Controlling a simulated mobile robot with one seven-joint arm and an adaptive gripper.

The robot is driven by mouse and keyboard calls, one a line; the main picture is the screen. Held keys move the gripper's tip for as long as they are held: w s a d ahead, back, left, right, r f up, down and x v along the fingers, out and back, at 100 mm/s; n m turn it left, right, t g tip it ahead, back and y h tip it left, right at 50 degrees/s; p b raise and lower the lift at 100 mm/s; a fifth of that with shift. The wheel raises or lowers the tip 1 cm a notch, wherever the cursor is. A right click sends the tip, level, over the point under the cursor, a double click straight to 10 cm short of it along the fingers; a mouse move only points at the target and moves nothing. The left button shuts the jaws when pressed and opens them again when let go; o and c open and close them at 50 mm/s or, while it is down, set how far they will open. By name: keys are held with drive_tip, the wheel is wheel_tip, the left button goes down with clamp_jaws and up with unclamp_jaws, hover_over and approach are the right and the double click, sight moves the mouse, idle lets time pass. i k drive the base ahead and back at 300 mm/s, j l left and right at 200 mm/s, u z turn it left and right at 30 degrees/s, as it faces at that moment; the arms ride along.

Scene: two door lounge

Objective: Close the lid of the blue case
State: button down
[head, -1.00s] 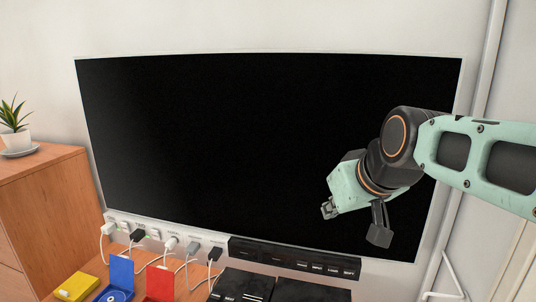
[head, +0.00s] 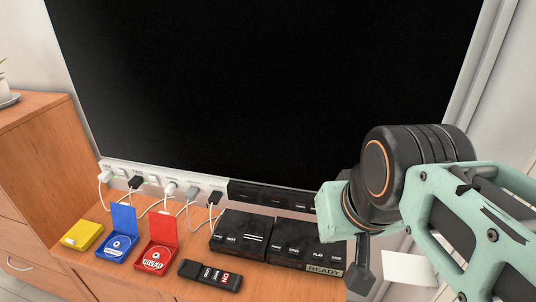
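The blue case (head: 117,247) lies on the wooden cabinet top at the left, with a disc in its base. Its lid (head: 123,218) stands up, open, at the back of the base. My gripper (head: 362,272) is at the right, in front of the cabinet's right end, far from the blue case. One dark finger hangs down. The other finger is hidden, so I cannot tell how far it is open.
A red case (head: 155,257) with its lid up stands just right of the blue one. A closed yellow case (head: 82,235) is to its left. A black remote (head: 210,275) and black boxes (head: 240,233) are further right. Plugged cables (head: 186,206) run behind the cases.

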sight(123, 216)
drive_tip(key=u, duration=1.5)
drive_tip(key=i+j+z, duration=0.45)
drive_tip(key=i+j, duration=0.2)
drive_tip(key=j, duration=0.2)
drive_tip(key=i+j+z, duration=0.25)
drive_tip(key=j, duration=0.25)
